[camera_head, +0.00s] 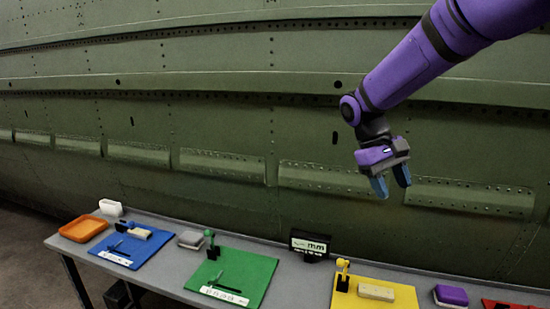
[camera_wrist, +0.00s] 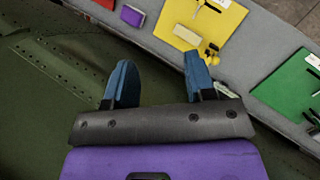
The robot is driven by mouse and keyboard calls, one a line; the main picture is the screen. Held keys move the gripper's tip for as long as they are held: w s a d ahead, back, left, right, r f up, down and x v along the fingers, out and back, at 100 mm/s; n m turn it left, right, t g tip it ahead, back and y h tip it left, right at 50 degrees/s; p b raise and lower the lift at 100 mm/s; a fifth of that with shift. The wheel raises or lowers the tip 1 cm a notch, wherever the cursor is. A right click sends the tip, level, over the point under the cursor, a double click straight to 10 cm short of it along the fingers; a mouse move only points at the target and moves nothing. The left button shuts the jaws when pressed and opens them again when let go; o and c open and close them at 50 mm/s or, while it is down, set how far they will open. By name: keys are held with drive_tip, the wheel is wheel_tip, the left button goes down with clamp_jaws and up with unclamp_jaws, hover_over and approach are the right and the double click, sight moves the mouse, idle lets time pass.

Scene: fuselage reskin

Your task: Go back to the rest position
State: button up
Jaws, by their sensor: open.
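My purple arm reaches in from the upper right in the head view. My gripper (camera_head: 391,188) hangs in the air in front of the green fuselage (camera_head: 230,125), above the back edge of the table. Its two blue fingers point down, stand apart and hold nothing. In the wrist view my gripper (camera_wrist: 160,82) also shows its blue fingers spread with an empty gap. The grey table (camera_head: 180,269) lies below and apart from it.
The table carries an orange tray (camera_head: 83,228), a blue mat (camera_head: 135,247), a green mat (camera_head: 245,277), a yellow mat (camera_head: 400,297), a purple block (camera_head: 451,295) and a red mat (camera_head: 505,305). A black "mm" display (camera_head: 310,243) stands at the back edge. The fuselage wall rises close behind.

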drive_tip(key=s+d+r+m+t+y, duration=0.1)
drive_tip(key=s+d+r+t+y, duration=0.1)
drive_tip(key=s, duration=1)
drive_tip(key=s+d+r+m+t+y, duration=0.1)
drive_tip(key=s+t, duration=0.5)
drive_tip(key=s, duration=0.6)
wheel_tip(320, 180, up, 3)
drive_tip(key=shift+d+r+m+t+y, duration=0.15)
drive_tip(key=shift+d+m+t+y, duration=0.2)
drive_tip(key=shift+d+y, duration=0.6)
